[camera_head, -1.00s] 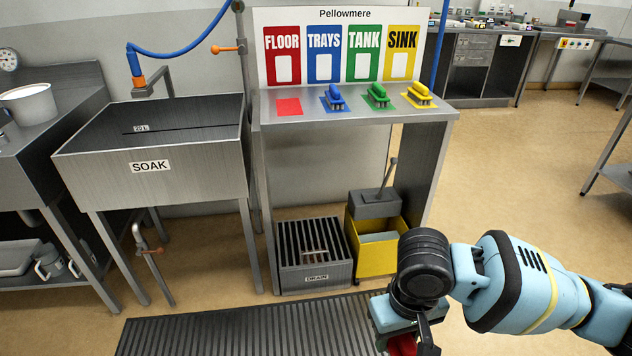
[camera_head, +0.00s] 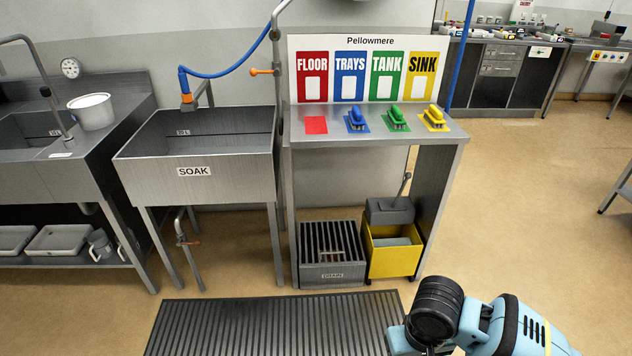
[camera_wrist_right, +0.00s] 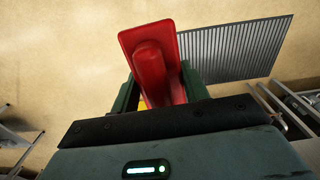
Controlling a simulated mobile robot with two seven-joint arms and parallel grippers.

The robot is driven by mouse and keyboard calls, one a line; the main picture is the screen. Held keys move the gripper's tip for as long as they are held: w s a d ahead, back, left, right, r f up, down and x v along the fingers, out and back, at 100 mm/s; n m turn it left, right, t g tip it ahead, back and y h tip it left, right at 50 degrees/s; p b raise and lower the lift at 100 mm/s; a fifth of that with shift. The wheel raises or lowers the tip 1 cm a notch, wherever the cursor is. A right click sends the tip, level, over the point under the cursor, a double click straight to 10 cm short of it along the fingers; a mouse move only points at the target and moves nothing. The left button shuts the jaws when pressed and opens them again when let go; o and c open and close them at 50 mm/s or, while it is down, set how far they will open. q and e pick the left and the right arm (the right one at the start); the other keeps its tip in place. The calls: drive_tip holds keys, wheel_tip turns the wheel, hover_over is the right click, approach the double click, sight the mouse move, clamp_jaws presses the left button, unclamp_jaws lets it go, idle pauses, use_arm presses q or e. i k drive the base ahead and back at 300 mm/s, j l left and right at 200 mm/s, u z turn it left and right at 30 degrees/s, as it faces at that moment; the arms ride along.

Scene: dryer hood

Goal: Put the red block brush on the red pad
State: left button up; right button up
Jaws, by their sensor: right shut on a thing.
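The red block brush (camera_wrist_right: 150,60) is between the fingers of my right gripper (camera_wrist_right: 158,92) in the right wrist view. The gripper is shut on it and holds it above the floor. In the head view my right arm is at the bottom right; its fingers and the brush are below the picture's edge. The red pad (camera_head: 316,125) lies bare on the left end of the steel bench top (camera_head: 300,142), below the FLOOR sign. My right gripper is well in front of the bench and apart from it. My left gripper does not show.
Blue (camera_head: 356,117), green (camera_head: 397,115) and yellow (camera_head: 434,115) brushes stand on their pads right of the red pad. The SOAK sink (camera_head: 196,172) stands left of the bench. A yellow mop bucket (camera_head: 394,254) and drain box (camera_head: 331,268) are under it. A ribbed mat (camera_head: 270,325) lies in front.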

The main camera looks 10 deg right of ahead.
sight(315, 124)
drive_tip(key=i+j+z, duration=0.1)
drive_tip(key=i+j, duration=0.65)
drive_tip(key=i, duration=0.2)
drive_tip(key=i+j+z, duration=0.15)
drive_tip(key=i+j, duration=0.65)
drive_tip(key=i, duration=0.15)
